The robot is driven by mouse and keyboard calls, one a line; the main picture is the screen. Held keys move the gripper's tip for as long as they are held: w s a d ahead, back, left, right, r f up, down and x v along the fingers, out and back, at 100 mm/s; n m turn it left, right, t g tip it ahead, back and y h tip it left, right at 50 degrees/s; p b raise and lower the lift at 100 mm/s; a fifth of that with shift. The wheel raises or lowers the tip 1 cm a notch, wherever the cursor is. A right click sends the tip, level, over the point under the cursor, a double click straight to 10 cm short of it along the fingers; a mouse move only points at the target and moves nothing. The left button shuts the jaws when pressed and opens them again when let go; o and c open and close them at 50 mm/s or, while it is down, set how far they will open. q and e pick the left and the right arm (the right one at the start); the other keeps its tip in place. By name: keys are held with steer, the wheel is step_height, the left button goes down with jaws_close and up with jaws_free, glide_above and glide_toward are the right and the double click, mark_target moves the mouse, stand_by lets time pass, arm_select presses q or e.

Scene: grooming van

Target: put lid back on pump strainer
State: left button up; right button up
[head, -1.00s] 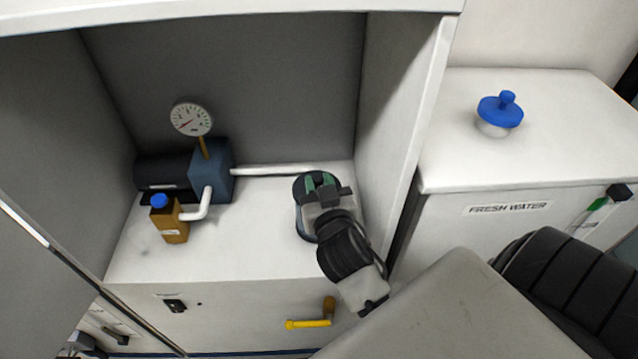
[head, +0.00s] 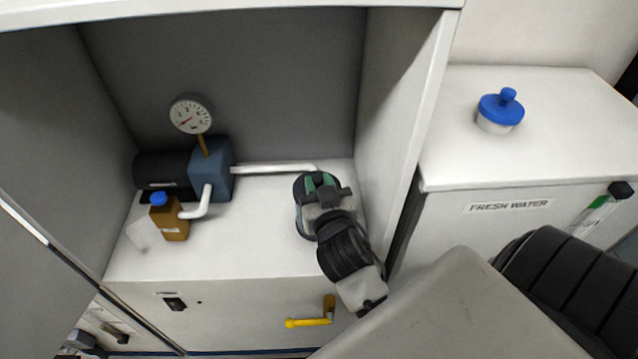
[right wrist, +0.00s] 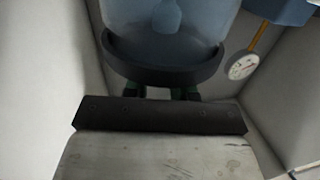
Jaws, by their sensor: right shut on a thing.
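The pump strainer stands at the right of the cabinet shelf, at the end of the white pipe, mostly behind my gripper in the head view. Its clear bluish bowl (right wrist: 170,25) shows best in the right wrist view. A dark round lid (right wrist: 163,65) sits against the bowl's rim, with no clear gap; I cannot tell if it is fully seated. The lid's dark edge also shows in the head view (head: 302,184). My right gripper (head: 320,182), with green fingertips, is shut on the lid from above. My left gripper is not in view.
A blue pump (head: 211,170) with a dial gauge (head: 190,115) stands left on the shelf, behind a brown bottle (head: 173,222). The cabinet side wall (head: 400,130) is close on the right. A blue-lidded jar (head: 500,110) stands on the fresh water unit (head: 455,150). The shelf's middle is clear.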

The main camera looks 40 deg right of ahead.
steer(key=shift+f+b, duration=0.3)
steer(key=shift+f, duration=0.1)
stand_by(0.8)
steer(key=o, duration=1)
